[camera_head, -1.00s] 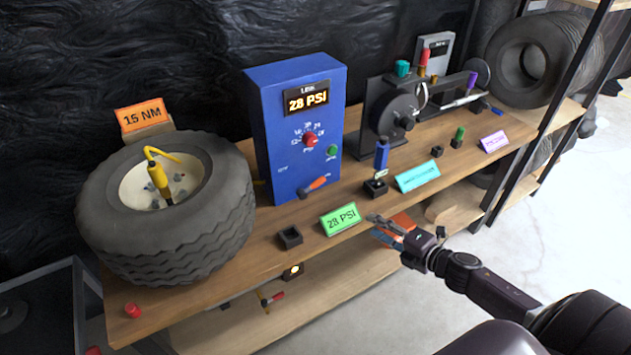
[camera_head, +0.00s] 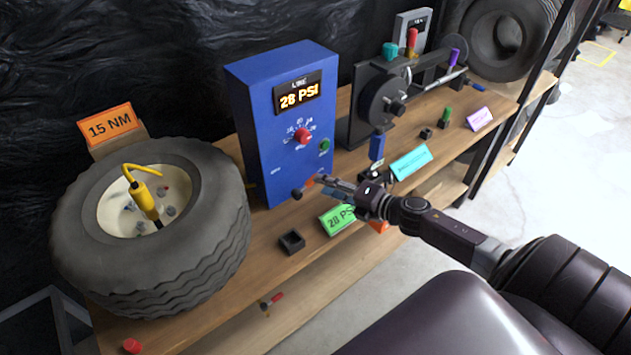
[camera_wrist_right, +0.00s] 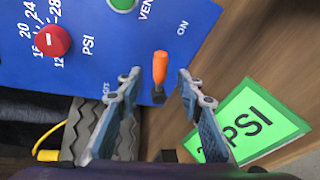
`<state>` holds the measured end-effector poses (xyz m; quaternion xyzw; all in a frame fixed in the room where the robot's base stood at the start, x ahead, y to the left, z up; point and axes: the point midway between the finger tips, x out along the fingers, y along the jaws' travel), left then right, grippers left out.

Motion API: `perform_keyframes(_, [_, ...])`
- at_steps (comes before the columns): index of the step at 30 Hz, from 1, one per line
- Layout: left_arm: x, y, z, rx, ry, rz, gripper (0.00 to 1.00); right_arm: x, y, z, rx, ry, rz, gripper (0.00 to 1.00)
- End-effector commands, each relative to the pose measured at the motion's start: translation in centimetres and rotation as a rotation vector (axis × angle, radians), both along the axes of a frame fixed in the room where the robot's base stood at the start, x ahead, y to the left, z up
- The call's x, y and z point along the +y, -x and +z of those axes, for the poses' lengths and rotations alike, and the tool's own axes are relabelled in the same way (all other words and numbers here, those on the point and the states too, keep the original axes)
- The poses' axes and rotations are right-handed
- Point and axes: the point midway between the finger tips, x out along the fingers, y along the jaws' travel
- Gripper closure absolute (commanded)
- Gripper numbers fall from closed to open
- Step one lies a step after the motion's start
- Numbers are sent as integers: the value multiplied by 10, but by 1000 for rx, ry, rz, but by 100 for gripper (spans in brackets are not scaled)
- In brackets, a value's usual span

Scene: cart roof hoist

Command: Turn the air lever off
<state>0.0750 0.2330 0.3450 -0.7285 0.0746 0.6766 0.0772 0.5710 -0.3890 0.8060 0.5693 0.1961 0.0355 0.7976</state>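The air lever (camera_head: 311,182) has an orange handle on a dark base, low on the front of the blue panel box (camera_head: 280,140). Its handle points right in the head view, towards the side marked ON in the wrist view. The box's display (camera_head: 298,93) reads 28 PSI. My right gripper (camera_head: 326,185) is open, with its fingertips at the lever. In the right wrist view the orange lever (camera_wrist_right: 159,67) shows in the gap between the two fingertips (camera_wrist_right: 157,84); I cannot tell whether they touch it. My left gripper is not in view.
The box also carries a red knob (camera_head: 303,136) and a green button (camera_head: 324,145). A green 28 PSI sign (camera_head: 337,219) stands just below my right gripper. A small black holder (camera_head: 291,242) sits in front. A tyre (camera_head: 150,262) stands left, and a blue-handled tool (camera_head: 377,146) stands right.

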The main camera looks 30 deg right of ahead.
Motion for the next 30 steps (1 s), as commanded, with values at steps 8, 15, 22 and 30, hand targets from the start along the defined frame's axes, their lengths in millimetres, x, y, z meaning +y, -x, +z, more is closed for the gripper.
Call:
perform_keyframes(8, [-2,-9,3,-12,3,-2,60,9,-29,-7,-2,-1,-1,66])
perform_keyframes(15, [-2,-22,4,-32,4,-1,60,12,-36,-10,-1,-1,1,66])
perform_keyframes(22, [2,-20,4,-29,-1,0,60,11,-36,-11,0,0,1,68])
perform_keyframes(30, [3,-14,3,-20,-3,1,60,11,-36,-10,0,0,0,97])
